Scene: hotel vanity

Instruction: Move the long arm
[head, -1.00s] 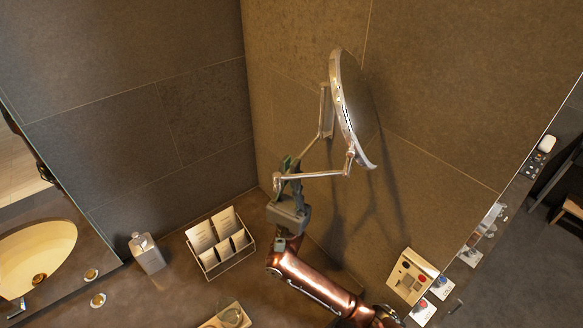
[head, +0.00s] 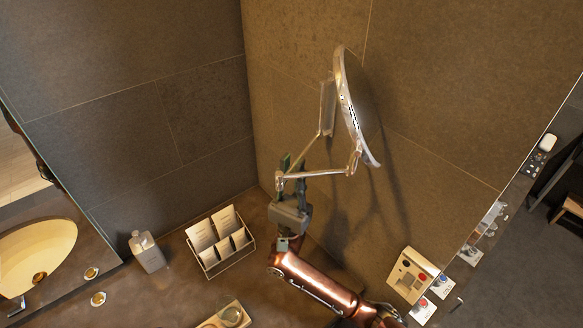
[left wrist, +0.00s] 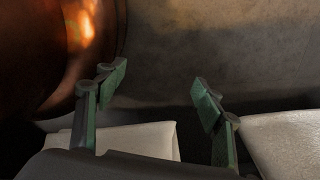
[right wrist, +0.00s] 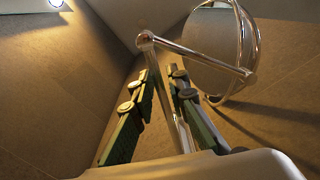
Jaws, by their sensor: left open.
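A round mirror (head: 350,100) hangs from the wall on a folding metal arm. One link (head: 306,152) runs from the wall mount (head: 328,105) down to an elbow joint (head: 279,181). The other link (head: 325,172) runs from the elbow to the mirror's lower edge. My right gripper (head: 291,165) is at the elbow. In the right wrist view its fingers (right wrist: 161,78) stand on both sides of a link (right wrist: 180,125), just below the elbow (right wrist: 146,40); firm contact cannot be told. My left gripper (left wrist: 158,88) is open and empty, outside the head view.
On the counter (head: 170,295) are a card holder (head: 232,262), a soap bottle (head: 148,252) and a small tray (head: 212,322). A wall panel (head: 411,276) with buttons is at right. A basin (head: 38,250) shows at left. Pale items (left wrist: 150,140) lie below my left gripper.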

